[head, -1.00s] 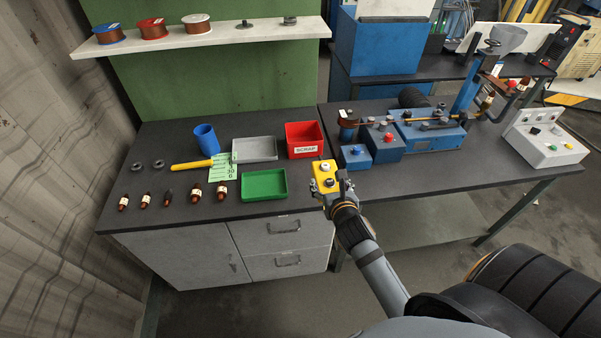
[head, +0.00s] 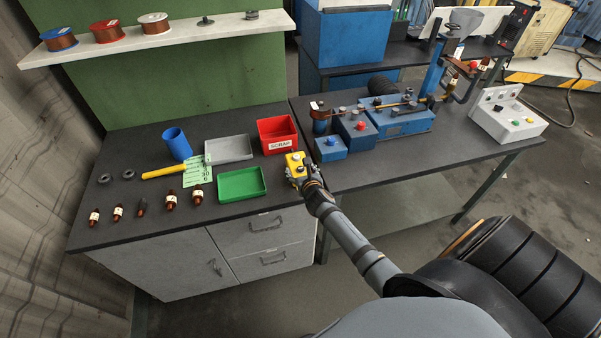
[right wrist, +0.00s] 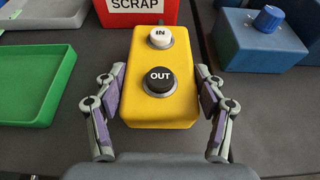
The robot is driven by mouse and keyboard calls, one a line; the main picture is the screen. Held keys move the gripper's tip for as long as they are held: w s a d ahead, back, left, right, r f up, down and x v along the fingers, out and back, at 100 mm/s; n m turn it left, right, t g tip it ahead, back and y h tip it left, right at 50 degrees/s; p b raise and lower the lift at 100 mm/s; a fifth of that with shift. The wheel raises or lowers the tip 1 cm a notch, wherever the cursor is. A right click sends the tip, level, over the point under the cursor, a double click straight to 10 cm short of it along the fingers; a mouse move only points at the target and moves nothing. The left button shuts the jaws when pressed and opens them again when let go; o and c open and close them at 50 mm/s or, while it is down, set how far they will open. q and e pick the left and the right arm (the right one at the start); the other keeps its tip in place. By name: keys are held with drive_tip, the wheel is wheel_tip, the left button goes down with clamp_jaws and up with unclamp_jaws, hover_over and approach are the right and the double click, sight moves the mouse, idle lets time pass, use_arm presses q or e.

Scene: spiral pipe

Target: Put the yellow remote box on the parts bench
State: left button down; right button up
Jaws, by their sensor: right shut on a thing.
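The yellow remote box (head: 295,165) has a white "IN" button and a black "OUT" button. My right gripper (head: 305,175) is shut on it, at the front right corner of the dark-topped bench with drawers (head: 165,223). In the right wrist view the yellow box (right wrist: 161,105) sits between the two fingers (right wrist: 160,110), its buttons facing up. I cannot tell whether its underside touches the bench top. My left gripper is not in view.
A red scrap bin (head: 279,147) stands just behind the box. A green tray (head: 241,184) is left of it, and a blue box with a knob (head: 331,150) is right of it.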

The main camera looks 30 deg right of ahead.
drive_tip(key=shift+f, duration=0.15)
drive_tip(key=o, duration=1.4)
drive_tip(key=v, duration=1.2)
drive_tip(key=shift+p, duration=0.45)
